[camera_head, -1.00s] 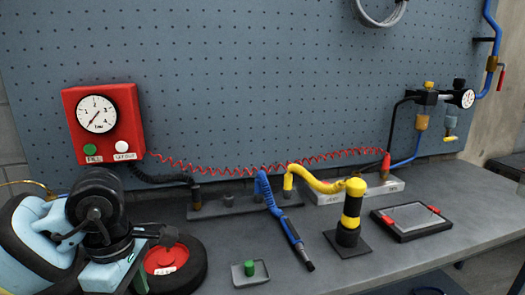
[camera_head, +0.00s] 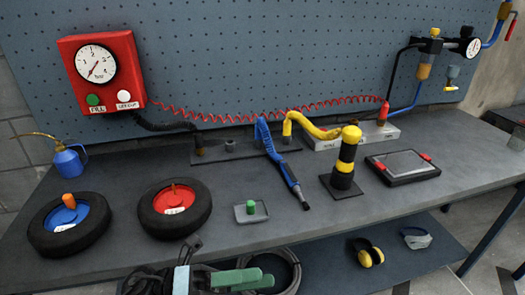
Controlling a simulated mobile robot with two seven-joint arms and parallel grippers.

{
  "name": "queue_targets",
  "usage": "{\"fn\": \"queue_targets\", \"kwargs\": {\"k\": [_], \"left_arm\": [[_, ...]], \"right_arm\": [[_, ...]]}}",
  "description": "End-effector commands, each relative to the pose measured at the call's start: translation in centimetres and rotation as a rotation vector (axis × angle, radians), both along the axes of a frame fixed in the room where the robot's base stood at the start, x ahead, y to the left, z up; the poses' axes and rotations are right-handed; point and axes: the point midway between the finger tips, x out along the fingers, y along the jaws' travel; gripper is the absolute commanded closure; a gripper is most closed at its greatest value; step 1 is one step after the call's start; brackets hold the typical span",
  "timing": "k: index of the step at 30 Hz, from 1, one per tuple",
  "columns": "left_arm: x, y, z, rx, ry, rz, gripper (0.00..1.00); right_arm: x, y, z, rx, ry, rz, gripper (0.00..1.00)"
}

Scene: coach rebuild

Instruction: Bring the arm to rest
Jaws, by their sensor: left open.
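My left gripper (camera_head: 258,279) shows at the bottom edge, left of centre, in front of the bench edge. Its greenish fingers point right and are apart, with nothing seen between them. Only part of the black and light-blue wrist shows; the rest of my left arm is cut off by the frame. The gripper touches nothing on the bench top. My right gripper is not in view.
The bench (camera_head: 330,215) holds a blue-hub wheel (camera_head: 45,238), red-hub wheel (camera_head: 150,222), small tray (camera_head: 241,216), blue tool (camera_head: 288,178), yellow-black post (camera_head: 345,165) and tablet (camera_head: 405,168). A lower shelf (camera_head: 320,272) bears yellow ear defenders (camera_head: 368,256) and a coiled hose (camera_head: 285,265).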

Motion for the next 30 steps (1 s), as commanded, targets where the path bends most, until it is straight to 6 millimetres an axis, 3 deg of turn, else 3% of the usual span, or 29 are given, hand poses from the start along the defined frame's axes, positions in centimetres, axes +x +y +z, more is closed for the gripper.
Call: {"fn": "queue_targets", "kwargs": {"k": [4, 7, 11, 14, 19, 24, 27, 30], "left_arm": [[1.7, 1.9, -1.2, -0.181, 0.342, 0.182, 0.48], [2.7, 3.8, -3.4, -0.285, 0.578, 0.307, 0.48], [3.1, 6.9, -7.7, -0.405, 0.891, 0.473, 0.48], [2.2, 9.4, -12.1, -0.487, 1.136, 0.604, 0.48], [-2.3, 13.5, -20.4, -0.610, 1.557, 0.831, 0.48], [-9.8, 16.6, -27.7, -0.704, 1.938, 1.042, 0.48], [-13.9, 17.6, -30.3, -0.740, 2.100, 1.132, 0.48], [-16.7, 18.1, -31.8, -0.759, 2.200, 1.191, 0.48]], "right_arm": [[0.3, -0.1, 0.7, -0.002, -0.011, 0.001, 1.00], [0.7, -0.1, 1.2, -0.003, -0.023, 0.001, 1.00], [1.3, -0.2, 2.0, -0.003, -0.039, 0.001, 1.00], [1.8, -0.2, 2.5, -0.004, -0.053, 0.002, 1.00], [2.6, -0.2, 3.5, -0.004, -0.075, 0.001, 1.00], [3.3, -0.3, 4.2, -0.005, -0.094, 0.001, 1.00], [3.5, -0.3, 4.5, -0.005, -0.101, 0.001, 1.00], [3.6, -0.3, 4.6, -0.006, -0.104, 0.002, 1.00]]}}
